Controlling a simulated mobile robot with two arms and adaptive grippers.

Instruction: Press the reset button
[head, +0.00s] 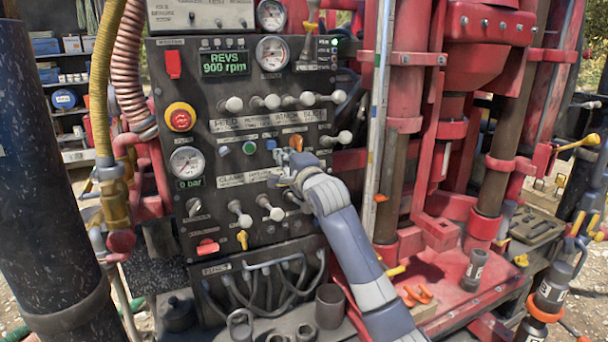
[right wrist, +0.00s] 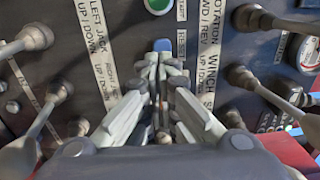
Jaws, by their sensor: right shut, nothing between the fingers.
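A small blue button (head: 271,144) sits on the dark control panel (head: 215,130), right of a green button (head: 249,148). My right gripper (head: 283,160) is shut and empty, close to the panel just below and right of the blue button. In the right wrist view its closed fingertips (right wrist: 160,58) overlap the lower part of the blue button (right wrist: 162,45); contact cannot be told. The green button (right wrist: 158,6) is at the top edge there. My left gripper is not in view.
A red emergency stop (head: 180,117) on yellow is at the panel's left. White-knobbed levers (head: 271,102) stick out above and below the buttons. An orange-and-grey switch (head: 295,143) stands beside my right gripper. Red drill machinery (head: 455,130) fills the right side.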

